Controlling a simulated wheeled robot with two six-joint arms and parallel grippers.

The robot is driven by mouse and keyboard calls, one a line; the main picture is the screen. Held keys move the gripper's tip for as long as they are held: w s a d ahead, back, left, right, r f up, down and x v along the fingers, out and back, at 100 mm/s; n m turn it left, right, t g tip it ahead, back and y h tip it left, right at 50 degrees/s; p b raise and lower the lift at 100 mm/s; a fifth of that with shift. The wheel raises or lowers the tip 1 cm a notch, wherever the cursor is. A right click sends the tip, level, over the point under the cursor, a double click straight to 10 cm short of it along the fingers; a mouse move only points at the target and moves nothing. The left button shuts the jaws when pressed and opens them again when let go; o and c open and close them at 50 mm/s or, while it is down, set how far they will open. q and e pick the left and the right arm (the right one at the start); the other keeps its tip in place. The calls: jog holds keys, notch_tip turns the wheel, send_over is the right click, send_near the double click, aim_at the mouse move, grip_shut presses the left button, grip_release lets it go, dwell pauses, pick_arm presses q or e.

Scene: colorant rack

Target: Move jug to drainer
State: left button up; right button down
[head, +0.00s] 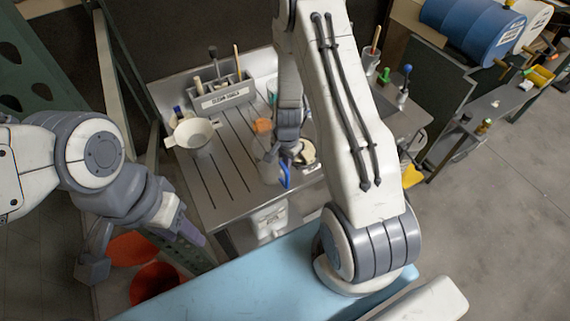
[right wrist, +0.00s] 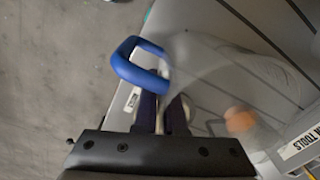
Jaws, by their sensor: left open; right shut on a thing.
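The jug is clear and hard to make out; its blue handle (head: 285,174) shows below my right gripper (head: 287,150) in the head view. In the right wrist view the blue handle (right wrist: 140,66) stands just beyond the fingers of my right gripper (right wrist: 164,112), which is shut on the jug. The jug's see-through body (right wrist: 205,70) blurs into the surface behind it. The grooved steel drainer (head: 207,186) lies under and left of the right gripper. Whether the jug touches it is unclear. My left gripper (head: 143,250) is open and empty at the lower left, away from the drainer.
A white funnel-like vessel (head: 194,134) stands on the drainer's left part. A grey tool holder (head: 222,100) is at the back. An orange-topped clear bottle (head: 263,127) is close beside the right gripper. Red buckets (head: 155,284) stand below left. The drainer's front left is clear.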

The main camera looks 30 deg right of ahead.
jog(key=shift+f, duration=0.2)
jog(key=c, duration=1)
grip_release()
jog(key=shift+r, duration=0.1)
